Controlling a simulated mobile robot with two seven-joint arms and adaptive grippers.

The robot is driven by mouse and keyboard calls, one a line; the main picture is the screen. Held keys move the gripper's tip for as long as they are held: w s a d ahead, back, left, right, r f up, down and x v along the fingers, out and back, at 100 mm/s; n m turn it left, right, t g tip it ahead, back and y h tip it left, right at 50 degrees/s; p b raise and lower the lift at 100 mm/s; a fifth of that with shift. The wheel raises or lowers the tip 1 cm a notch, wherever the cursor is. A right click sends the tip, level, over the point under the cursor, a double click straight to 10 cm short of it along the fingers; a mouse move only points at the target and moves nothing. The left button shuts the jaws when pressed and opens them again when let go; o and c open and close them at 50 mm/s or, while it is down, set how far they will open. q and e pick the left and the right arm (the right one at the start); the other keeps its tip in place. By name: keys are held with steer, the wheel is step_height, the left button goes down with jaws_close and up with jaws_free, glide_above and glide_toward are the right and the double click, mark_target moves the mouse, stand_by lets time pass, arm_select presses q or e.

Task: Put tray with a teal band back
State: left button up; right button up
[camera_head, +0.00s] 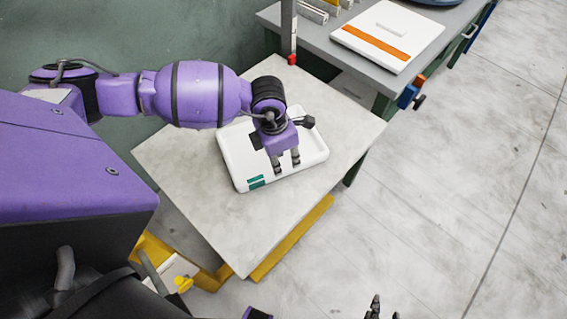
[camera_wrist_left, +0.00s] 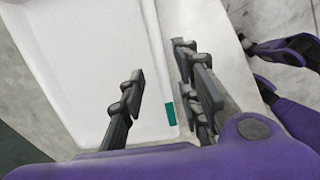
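The white tray (camera_head: 238,160) lies on the pale table. Its teal band (camera_head: 257,182) shows at its near left corner, and in the left wrist view the band (camera_wrist_left: 171,114) is near the wall's lower end. My left gripper (camera_head: 287,166) is open above the tray's near side. In the left wrist view its fingers (camera_wrist_left: 165,90) are apart, one over the tray's floor and one beyond the wall; contact cannot be told. My right gripper (camera_head: 383,309) is over the floor at the bottom edge, mostly cut off, its visible fingers apart and empty.
The pale table (camera_head: 210,215) has bare room around the tray. A grey bench (camera_head: 318,42) stands behind, holding a white tray with an orange band (camera_head: 370,42). A grey post with a red part (camera_head: 291,59) stands at the table's back edge. A yellow frame (camera_head: 290,240) runs below the table.

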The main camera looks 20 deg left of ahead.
arm_select(q)
step_height(320, 180, up, 7)
steer(key=shift+s+a+r, duration=0.2)
steer(key=shift+s+a, duration=0.1)
steer(key=shift+s, duration=0.1)
